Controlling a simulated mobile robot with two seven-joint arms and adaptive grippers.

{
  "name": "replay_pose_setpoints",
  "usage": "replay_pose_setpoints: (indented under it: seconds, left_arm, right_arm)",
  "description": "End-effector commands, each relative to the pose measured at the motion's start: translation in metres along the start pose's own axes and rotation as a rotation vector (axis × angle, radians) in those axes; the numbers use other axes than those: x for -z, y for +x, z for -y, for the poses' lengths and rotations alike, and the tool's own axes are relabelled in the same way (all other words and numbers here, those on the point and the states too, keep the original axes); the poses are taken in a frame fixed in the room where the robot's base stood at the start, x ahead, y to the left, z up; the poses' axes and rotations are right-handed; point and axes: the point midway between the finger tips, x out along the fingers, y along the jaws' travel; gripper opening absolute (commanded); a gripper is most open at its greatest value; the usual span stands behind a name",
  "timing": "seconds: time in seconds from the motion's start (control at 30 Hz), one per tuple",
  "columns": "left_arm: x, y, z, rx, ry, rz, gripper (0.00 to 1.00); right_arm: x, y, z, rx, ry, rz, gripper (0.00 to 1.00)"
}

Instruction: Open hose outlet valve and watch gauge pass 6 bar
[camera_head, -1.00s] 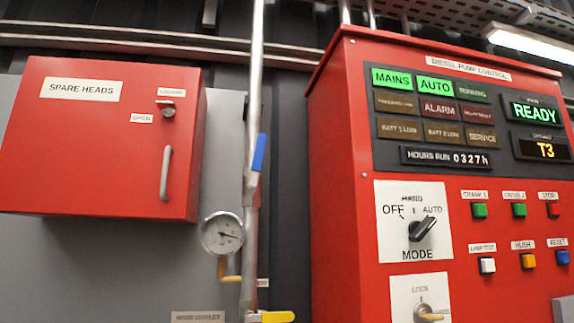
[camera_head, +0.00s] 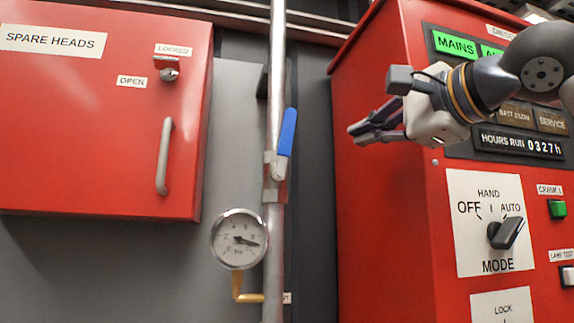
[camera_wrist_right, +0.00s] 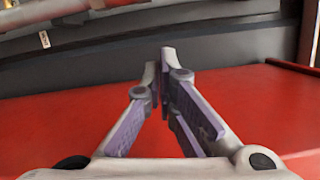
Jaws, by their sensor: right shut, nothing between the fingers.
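A blue lever handle (camera_head: 287,131) sits on a vertical steel pipe (camera_head: 276,70) in the head view, lying nearly along the pipe and tilted slightly. A round white gauge (camera_head: 239,239) is beside the pipe below it, its dark needle pointing right and slightly down; its numbers are too small to read. A yellow-brown fitting (camera_head: 240,288) joins the gauge to the pipe. My right gripper (camera_head: 365,135) is shut and empty, to the right of the blue handle and apart from it, in front of the red control panel. Its fingers (camera_wrist_right: 160,75) meet in the wrist view. My left gripper is out of view.
The red diesel pump control panel (camera_head: 387,220) stands at right, with a mode switch (camera_head: 505,233) set toward AUTO. A red SPARE HEADS cabinet (camera_head: 90,130) with a grey handle (camera_head: 164,156) is at left. Open space lies between gripper and pipe.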

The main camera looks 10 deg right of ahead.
Motion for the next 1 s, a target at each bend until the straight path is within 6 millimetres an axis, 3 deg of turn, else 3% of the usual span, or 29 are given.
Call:
replay_pose_setpoints:
  seconds: [0.17, 0.6, 0.8, 1.0]
  left_arm:
    - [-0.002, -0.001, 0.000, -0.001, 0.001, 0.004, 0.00]
    - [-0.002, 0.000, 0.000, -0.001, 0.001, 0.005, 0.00]
    - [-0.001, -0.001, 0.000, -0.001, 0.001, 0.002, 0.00]
    - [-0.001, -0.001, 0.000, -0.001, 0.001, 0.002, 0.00]
  right_arm:
    - [-0.002, 0.006, 0.005, 0.009, 0.002, 0.005, 0.00]
    - [-0.002, 0.101, 0.004, 0.006, 0.003, 0.003, 0.00]
    - [-0.034, 0.104, 0.006, 0.010, -0.002, 0.005, 0.00]
    - [-0.041, 0.106, 0.005, 0.009, 0.001, 0.003, 0.00]
